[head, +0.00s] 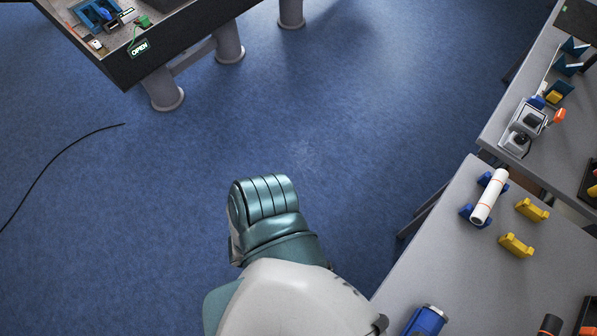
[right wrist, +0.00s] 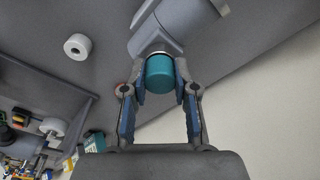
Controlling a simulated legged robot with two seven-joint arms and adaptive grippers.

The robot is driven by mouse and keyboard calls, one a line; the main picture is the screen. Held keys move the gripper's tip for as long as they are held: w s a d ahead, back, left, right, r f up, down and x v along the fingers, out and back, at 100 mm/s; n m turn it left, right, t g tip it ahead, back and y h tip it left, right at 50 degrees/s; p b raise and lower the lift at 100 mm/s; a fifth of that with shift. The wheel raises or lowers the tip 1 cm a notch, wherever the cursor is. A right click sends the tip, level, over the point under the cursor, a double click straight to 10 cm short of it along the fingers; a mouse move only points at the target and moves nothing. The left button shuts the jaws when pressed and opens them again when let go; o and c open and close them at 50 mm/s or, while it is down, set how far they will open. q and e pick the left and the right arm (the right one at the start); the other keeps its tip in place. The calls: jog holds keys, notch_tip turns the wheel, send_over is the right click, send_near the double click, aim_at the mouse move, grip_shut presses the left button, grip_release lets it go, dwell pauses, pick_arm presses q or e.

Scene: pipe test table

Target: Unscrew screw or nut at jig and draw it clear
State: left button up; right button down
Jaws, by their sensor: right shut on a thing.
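In the right wrist view, my right gripper (right wrist: 161,73) is shut on a teal round cap-like piece (right wrist: 160,80), with one finger on each side of it. The piece is right at the end of a grey cylindrical fixture (right wrist: 165,33), which looks like the jig. A pale ring shows between the two; I cannot tell if any thread is still engaged. The head view shows neither this piece nor my right gripper's fingers. My left gripper is in neither view.
A white ring (right wrist: 77,46) lies on the grey surface in the right wrist view, with a cluttered tray at lower left. In the head view, a white pipe (head: 489,197) rests on blue supports near yellow brackets (head: 516,245). Open blue floor (head: 330,110) lies between tables.

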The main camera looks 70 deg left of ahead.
jog(key=n+b, duration=0.1)
jog(key=n, duration=0.2)
jog(key=shift+s+a+f+b, duration=0.1)
jog(key=shift+f+b, duration=0.25)
jog(key=shift+f, duration=0.05)
jog(key=shift+r+n, duration=0.1)
jog(key=shift+n, duration=0.5)
jog(key=shift+r, duration=0.1)
jog(key=shift+n+b, duration=0.3)
jog(key=shift+n, duration=0.1)
jog(key=shift+a+r, duration=0.1)
jog(key=c, duration=0.8)
grip_release()
jog(key=shift+r+t, duration=0.1)
jog(key=shift+t, duration=0.2)
jog(key=shift+r, duration=0.15)
